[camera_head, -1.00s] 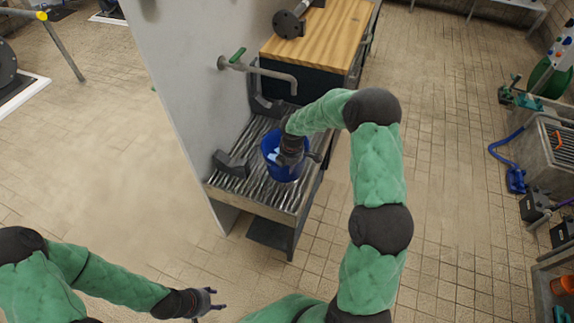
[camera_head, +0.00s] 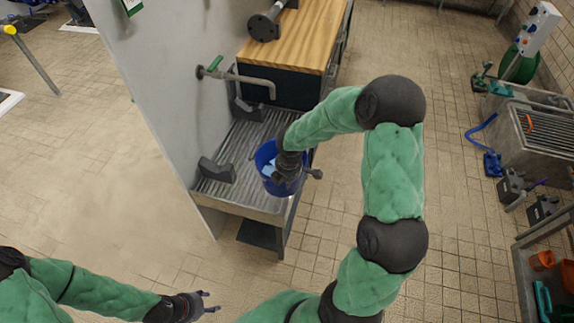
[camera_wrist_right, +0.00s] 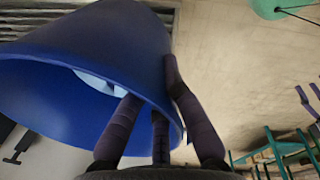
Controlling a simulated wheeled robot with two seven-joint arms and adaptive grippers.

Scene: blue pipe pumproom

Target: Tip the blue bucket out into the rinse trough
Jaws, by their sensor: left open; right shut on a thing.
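The blue bucket (camera_head: 271,182) is at the right front edge of a ribbed drain bench (camera_head: 222,188) below a tap (camera_head: 245,79) in the head view. I cannot tell whether it touches the bench. Something pale shows inside it. My right gripper (camera_head: 287,172) is shut on the bucket's wall at the rim. In the right wrist view its fingers (camera_wrist_right: 157,125) straddle the wall of the bucket (camera_wrist_right: 95,65). My left gripper (camera_head: 208,301) is open and empty, low at the front left. A grey trough (camera_head: 548,150) stands at the far right; I cannot tell whether it is the rinse trough.
A grey partition (camera_head: 160,90) stands left of the bench. A wooden worktop (camera_head: 310,35) is behind it. A blue hose (camera_head: 482,135) and dark boxes (camera_head: 512,187) are near the trough. Tiled floor (camera_head: 445,120) between bench and trough is clear.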

